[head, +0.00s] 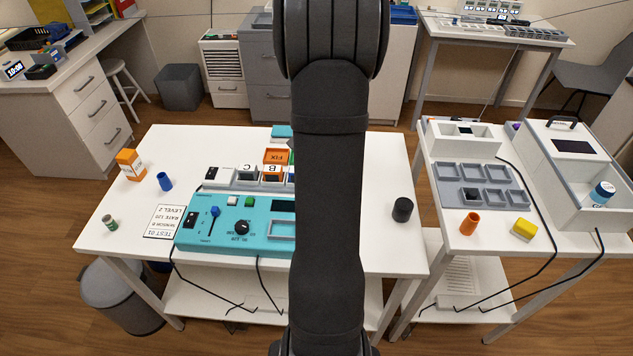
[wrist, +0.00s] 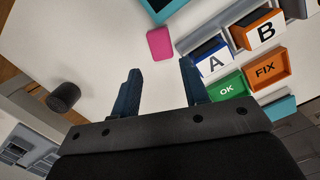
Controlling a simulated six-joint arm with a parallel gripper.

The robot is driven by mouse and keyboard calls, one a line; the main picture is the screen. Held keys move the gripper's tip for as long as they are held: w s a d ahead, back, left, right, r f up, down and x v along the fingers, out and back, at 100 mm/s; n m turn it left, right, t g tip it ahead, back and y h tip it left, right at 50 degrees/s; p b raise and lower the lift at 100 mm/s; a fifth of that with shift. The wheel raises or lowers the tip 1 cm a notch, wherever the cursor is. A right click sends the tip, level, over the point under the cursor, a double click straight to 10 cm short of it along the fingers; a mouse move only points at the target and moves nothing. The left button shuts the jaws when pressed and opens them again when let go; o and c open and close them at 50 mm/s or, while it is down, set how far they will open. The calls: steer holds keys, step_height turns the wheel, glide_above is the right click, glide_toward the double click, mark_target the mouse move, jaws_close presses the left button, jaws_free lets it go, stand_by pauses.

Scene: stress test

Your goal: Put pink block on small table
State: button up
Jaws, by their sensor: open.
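The pink block (wrist: 160,43) lies on the white table, just beyond my fingertips in the wrist view. In the head view my own arm hides it. My gripper (wrist: 160,72) is open, with its two dark blue fingers apart and nothing between them. The block is in line with the gap between the fingers. In the head view the gripper is hidden behind my arm. A smaller white side table (head: 488,243) stands to the right of the main table (head: 383,255); it may be the small table.
A teal control panel (head: 215,235) and letter bins, with A (wrist: 212,60) and B (wrist: 262,30), stand close to the block. A black cylinder (head: 402,209) stands near the main table's right edge. The side table holds a grey tray (head: 480,184), orange cup (head: 469,223) and yellow block (head: 524,229).

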steer(key=shift+w+d+r, duration=0.1)
steer(key=shift+w+r, duration=0.1)
steer(key=shift+r, duration=1.2)
steer(key=shift+c, duration=0.3)
steer(key=shift+s, duration=0.1)
steer(key=s+a+r+t+h, duration=0.1)
steer(key=s+a+r+t, duration=0.1)
steer(key=s+t, duration=0.15)
steer(key=s+a+r+t+h, duration=0.1)
steer(key=s+a+r+t, duration=0.1)
steer(key=s, duration=0.3)
steer(key=x, duration=1.1)
steer(key=shift+d+f, duration=0.3)
steer(key=shift+d, duration=0.15)
steer(key=shift+w+x, duration=0.2)
steer(key=shift+x, duration=0.85)
steer(key=shift+w+x, duration=0.15)
steer(key=shift+x, duration=0.95)
steer(key=shift+w+d+f, duration=0.25)
steer(key=shift+f, duration=0.15)
